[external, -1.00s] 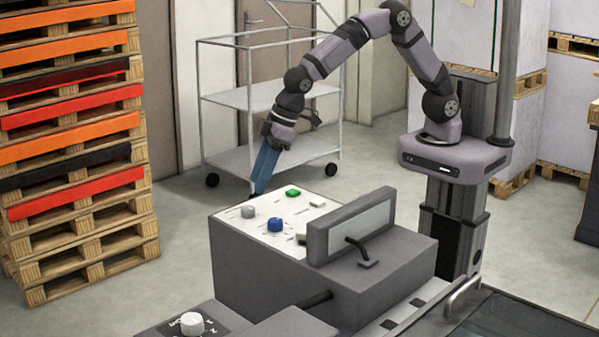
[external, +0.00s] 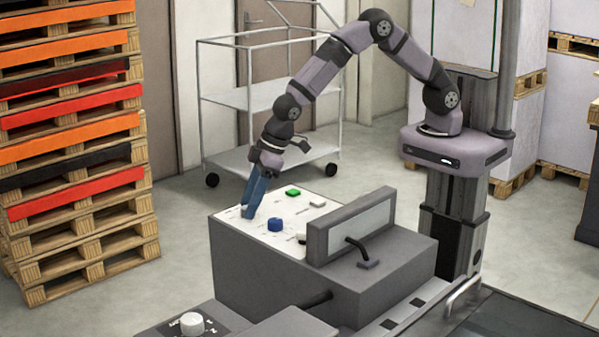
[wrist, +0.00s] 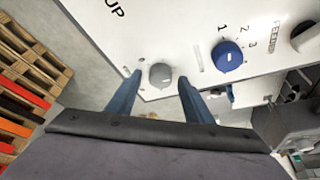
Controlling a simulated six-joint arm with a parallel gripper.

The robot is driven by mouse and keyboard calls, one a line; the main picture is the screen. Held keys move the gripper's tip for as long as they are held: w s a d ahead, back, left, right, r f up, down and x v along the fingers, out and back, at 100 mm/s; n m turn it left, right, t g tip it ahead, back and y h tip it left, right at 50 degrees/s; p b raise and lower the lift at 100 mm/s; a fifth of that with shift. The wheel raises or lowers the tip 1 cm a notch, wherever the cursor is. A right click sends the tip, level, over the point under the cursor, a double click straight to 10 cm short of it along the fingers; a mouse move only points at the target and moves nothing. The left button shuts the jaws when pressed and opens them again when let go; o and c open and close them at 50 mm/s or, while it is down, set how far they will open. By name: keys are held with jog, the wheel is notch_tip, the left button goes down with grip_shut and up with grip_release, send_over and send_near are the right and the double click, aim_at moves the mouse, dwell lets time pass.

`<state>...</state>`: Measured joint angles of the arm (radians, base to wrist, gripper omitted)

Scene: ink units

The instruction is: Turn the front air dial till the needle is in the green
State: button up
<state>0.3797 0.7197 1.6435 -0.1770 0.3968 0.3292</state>
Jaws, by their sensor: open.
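A grey round dial (wrist: 160,75) sits near the edge of the white panel (wrist: 120,45). In the wrist view it lies between the two blue fingers of my gripper (wrist: 161,80), with a gap on each side. In the external view my gripper (external: 249,213) reaches down to the panel's far left part and hides this dial. The gripper is open and holds nothing. A blue dial (external: 275,225) is nearby, beside the numbers 1, 2, 3 in the wrist view (wrist: 229,56). I see no gauge needle or green zone, and cannot read which dial is for air.
A green button (external: 293,192) and a white switch (external: 317,203) are on the panel. A grey display box (external: 350,228) stands at its right. Another grey knob (wrist: 304,36) shows at right in the wrist view. A white knob (external: 192,323) is on a lower panel.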

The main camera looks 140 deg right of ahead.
jog(key=c, duration=1)
jog(key=shift+c, duration=0.2)
jog(key=shift+f+b, duration=0.15)
jog(key=shift+b, duration=0.5)
jog(key=shift+m+b, duration=0.4)
jog(key=shift+b, duration=0.05)
jog(key=m+b, duration=0.1)
jog(key=m+h+b, duration=0.1)
jog(key=b, duration=0.1)
jog(key=shift+w+a+f+g+b, duration=0.1)
jog(key=shift+f+g+b, duration=0.1)
jog(key=shift+g+b, duration=0.1)
jog(key=m+b, duration=0.2)
jog(key=shift+r+g+h+b, duration=0.1)
jog(key=shift+g+h+b, duration=0.2)
jog(key=shift+g+b, duration=0.1)
jog(key=shift+w+r+m+g+b, duration=0.15)
jog(key=shift+m+g+b, duration=0.15)
jog(key=shift+m, duration=0.5)
jog(key=shift+s+r+m+g+b, duration=0.15)
jog(key=shift+m+b, duration=0.25)
jog(key=shift+m, duration=0.4)
jog(key=shift+w+a, duration=0.1)
